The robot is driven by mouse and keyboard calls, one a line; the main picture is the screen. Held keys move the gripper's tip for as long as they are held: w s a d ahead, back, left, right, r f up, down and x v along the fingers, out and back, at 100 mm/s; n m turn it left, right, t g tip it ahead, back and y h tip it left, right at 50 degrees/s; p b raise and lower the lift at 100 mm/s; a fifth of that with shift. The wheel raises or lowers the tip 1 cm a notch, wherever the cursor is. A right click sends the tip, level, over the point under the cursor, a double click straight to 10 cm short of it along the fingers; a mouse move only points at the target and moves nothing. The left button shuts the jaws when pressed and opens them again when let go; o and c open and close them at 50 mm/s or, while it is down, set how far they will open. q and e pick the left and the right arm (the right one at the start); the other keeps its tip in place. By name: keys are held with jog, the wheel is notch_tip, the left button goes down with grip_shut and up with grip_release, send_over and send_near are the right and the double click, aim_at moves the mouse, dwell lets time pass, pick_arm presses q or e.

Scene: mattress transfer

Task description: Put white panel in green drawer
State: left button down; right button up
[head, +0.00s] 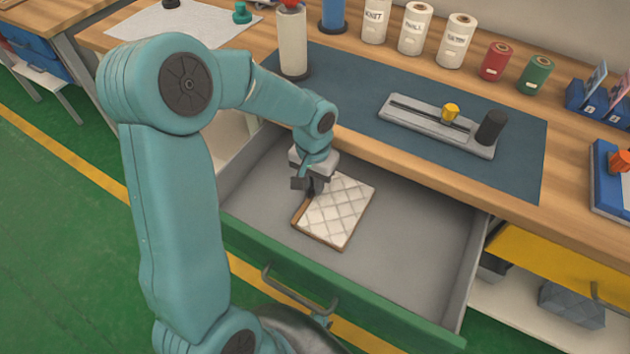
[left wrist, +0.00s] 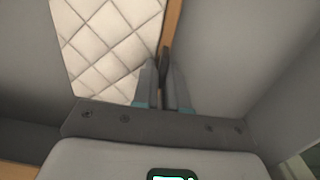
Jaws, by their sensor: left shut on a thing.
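The white quilted panel (head: 340,212) with a brown edge lies in the open green drawer (head: 410,240), on or close to its grey floor. It also shows in the left wrist view (left wrist: 110,45). My left gripper (head: 311,188) is inside the drawer and is shut on the panel's brown edge. In the left wrist view the fingers (left wrist: 164,85) pinch that edge. The fingertips are partly hidden in the head view. My right gripper is in neither view.
The workbench with a dark blue mat (head: 400,85) stands behind the drawer. A grey slide fixture (head: 437,125) lies on the mat, and several labelled rolls (head: 415,30) stand at the back. A yellow drawer (head: 560,262) is at the right. The drawer's right part is empty.

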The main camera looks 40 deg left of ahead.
pick_arm(q)
jog(key=c, duration=1.2)
grip_release()
jog(key=shift+f, duration=0.1)
jog(key=shift+o, duration=0.2)
notch_tip(320, 180, up, 12)
jog(key=p, duration=0.2)
jog(key=shift+a, duration=0.15)
jog(key=shift+s, duration=0.1)
